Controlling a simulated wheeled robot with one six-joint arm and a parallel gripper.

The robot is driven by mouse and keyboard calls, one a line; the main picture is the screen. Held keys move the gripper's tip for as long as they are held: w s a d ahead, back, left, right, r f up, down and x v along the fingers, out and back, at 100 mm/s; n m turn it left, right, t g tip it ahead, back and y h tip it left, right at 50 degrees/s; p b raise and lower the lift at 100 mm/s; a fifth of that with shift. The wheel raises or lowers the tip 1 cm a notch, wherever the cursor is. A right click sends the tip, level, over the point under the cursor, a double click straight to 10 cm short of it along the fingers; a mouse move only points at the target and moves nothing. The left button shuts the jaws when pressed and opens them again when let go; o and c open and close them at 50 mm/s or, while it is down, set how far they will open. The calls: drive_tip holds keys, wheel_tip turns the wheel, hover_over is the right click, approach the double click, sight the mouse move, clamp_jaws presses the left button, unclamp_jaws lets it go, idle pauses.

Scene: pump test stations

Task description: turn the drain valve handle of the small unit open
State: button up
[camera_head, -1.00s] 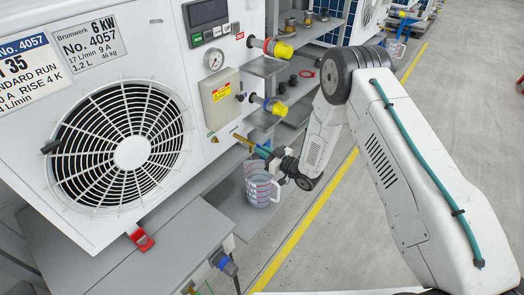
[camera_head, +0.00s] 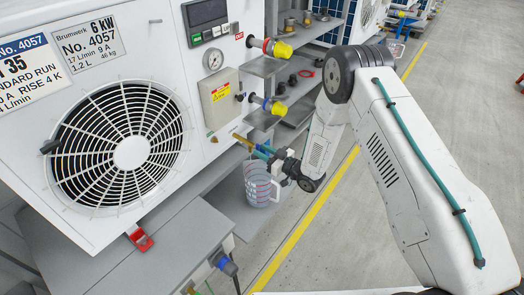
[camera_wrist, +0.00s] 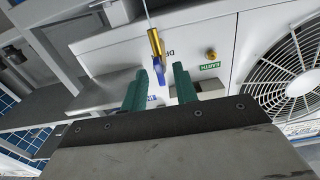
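The small unit (camera_head: 185,35) is a white cabinet with a fan grille. Its brass drain valve (camera_head: 241,138) sticks out from the lower right of its front. In the wrist view the brass valve (camera_wrist: 154,42) ends in a blue handle (camera_wrist: 158,70). My gripper (camera_wrist: 160,70) has two green fingers, open and set apart, with the blue handle in the gap between the tips. I see space on both sides of the handle, and I cannot tell if either finger touches it. In the head view my gripper (camera_head: 272,154) is small and partly hides the handle.
A clear measuring jug (camera_head: 257,188) stands below the valve, close under my gripper. Two yellow-capped ports (camera_head: 282,50) and a grey box (camera_head: 220,105) are above. Shelves with small parts stand behind.

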drive_tip(key=v, duration=0.6)
drive_tip(key=shift+s+d, duration=0.2)
drive_tip(key=shift+d, duration=0.1)
drive_tip(key=shift+f, duration=0.1)
